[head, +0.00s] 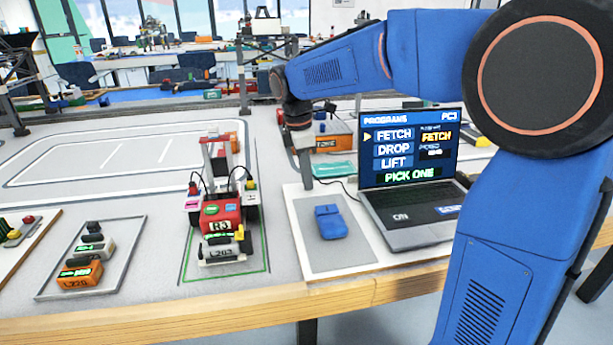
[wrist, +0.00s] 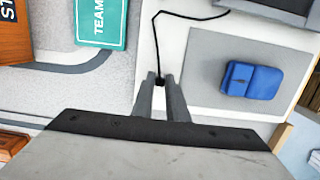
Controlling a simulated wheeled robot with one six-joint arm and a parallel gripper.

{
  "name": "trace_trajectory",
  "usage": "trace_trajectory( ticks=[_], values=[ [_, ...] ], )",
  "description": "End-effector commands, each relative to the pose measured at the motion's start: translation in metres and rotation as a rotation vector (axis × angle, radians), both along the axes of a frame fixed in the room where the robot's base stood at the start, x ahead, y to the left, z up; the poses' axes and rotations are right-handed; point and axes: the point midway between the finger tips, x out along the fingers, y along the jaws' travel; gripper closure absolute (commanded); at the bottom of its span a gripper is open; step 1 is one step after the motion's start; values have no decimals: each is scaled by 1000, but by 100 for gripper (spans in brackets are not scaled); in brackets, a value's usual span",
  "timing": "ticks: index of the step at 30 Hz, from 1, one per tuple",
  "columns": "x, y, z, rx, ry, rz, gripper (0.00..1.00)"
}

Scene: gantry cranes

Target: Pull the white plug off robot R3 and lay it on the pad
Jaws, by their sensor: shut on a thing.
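Robot R3 (head: 220,217) is a small red robot with black wheels, standing inside a green outline at the middle of the table in the head view. My gripper (head: 307,184) is to its right, apart from it, over the left edge of a white board. In the wrist view my gripper (wrist: 159,84) is shut on the white plug (wrist: 158,99), whose black cable (wrist: 157,40) runs up and right toward the laptop. The grey pad (head: 352,258) lies to the right of my gripper, also seen in the wrist view (wrist: 208,98). My fingers hide part of the plug.
A blue block (head: 330,222) lies on the pad, leaving its front and left parts bare. An open laptop (head: 415,208) stands right of the pad. A teal box (head: 333,169) lies behind. A tray (head: 133,240) with several modules is at the left.

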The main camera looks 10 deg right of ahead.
Motion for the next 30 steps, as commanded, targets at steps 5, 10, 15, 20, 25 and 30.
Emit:
trace_trajectory(
  ticks=[5,10,15,20,25,30],
  values=[
    [0,0,-2,0,0,0,100],
    [0,0,-3,0,0,0,100],
    [0,0,-4,0,0,0,65],
    [0,0,-4,0,0,0,65],
    [0,1,0,0,-1,0,65],
    [1,3,19,1,-3,0,65]
  ],
)
